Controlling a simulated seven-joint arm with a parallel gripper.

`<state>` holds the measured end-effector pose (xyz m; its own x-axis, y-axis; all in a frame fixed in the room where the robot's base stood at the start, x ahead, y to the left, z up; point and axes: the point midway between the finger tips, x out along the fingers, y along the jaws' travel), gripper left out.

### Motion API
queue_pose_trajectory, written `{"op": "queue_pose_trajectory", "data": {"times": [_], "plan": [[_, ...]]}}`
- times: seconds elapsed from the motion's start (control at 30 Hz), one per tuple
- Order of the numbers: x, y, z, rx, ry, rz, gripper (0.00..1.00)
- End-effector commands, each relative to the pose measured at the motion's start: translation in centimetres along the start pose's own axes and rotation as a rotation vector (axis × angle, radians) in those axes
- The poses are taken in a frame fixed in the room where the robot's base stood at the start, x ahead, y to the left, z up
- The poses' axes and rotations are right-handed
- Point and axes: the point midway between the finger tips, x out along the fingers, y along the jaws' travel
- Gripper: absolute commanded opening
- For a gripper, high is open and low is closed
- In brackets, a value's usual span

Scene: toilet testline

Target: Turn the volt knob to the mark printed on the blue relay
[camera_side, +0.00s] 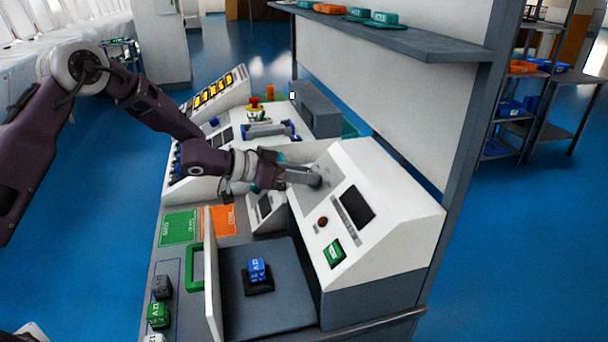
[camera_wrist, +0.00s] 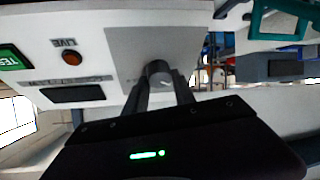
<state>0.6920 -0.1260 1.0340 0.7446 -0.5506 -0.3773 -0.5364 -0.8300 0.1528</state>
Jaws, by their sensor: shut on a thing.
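The volt knob (camera_wrist: 158,70) is a round grey knob on the grey plate of the white sloped console. In the side view the knob (camera_side: 316,180) shows dark at the tip of my gripper. My gripper (camera_side: 309,178) is shut on the knob; in the wrist view its two fingers (camera_wrist: 160,88) stand on either side of it. The knob's scale marks are too small to read. The blue relay (camera_side: 257,270) sits upright on a black base in the grey bay at the console's front left. A white mark shows on it, but I cannot read it.
The console (camera_side: 385,235) carries a dark screen (camera_side: 357,204), a red-brown button (camera_side: 322,221) and a green test button (camera_side: 333,252). A white door with a green handle (camera_side: 194,268) stands open beside the bay. Several relays (camera_side: 158,314) stand at the front left.

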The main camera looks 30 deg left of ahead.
Motion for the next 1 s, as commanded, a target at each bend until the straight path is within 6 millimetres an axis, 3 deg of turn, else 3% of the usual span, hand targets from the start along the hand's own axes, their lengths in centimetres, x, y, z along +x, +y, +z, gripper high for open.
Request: {"op": "queue_pose_trajectory", "data": {"times": [0.37,1.0], "plan": [[0.02,-0.13,0.05,0.153,0.007,0.066,0.0],[0.06,-0.26,0.11,0.687,0.027,0.301,0.0]]}}
